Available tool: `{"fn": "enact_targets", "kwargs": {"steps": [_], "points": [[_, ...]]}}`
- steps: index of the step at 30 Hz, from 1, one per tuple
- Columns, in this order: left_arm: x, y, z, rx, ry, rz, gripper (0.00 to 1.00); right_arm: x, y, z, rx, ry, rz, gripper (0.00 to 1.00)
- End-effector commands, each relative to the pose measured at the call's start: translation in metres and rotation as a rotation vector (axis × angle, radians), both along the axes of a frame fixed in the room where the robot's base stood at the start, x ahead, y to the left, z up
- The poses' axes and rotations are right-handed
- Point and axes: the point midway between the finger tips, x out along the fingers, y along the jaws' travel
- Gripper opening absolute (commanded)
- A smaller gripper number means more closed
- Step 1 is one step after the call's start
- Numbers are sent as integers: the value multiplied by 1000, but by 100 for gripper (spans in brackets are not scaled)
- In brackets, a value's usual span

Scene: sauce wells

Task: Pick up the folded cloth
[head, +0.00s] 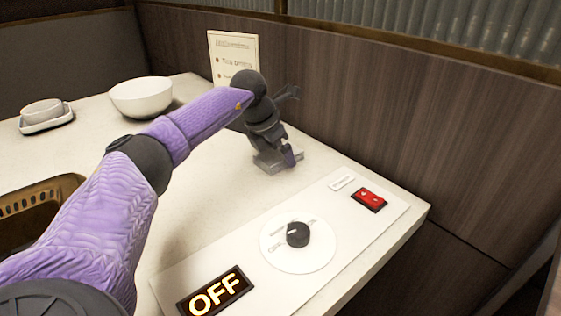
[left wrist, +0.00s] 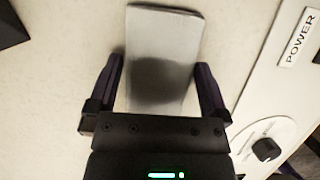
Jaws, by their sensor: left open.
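The folded cloth (left wrist: 163,38) is a grey, flat rectangle lying on the white table. In the left wrist view it extends between the two fingers of my left gripper (left wrist: 160,82), which is open. In the head view the cloth (head: 267,163) shows only as a pale grey edge under my left gripper (head: 284,160), near the back wall. The gripper and arm hide most of it there. I cannot tell whether the fingers touch the cloth. My right gripper is in neither view.
A control panel with a dark knob (head: 298,234), a red switch (head: 369,200) and an OFF display (head: 214,292) lies at the front right. A white bowl (head: 141,98), a small stacked dish (head: 46,115) and a menu card (head: 232,58) stand further back. A wooden wall (head: 400,120) borders the table.

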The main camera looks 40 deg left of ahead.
Motion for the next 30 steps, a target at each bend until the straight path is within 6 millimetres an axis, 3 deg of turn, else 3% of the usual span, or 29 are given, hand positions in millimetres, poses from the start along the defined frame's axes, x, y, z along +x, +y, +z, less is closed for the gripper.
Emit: {"fn": "enact_targets", "kwargs": {"steps": [21,30], "points": [[0,0,-4,0,0,0,100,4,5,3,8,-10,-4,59],[0,0,-4,0,0,0,36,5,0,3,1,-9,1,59]]}}
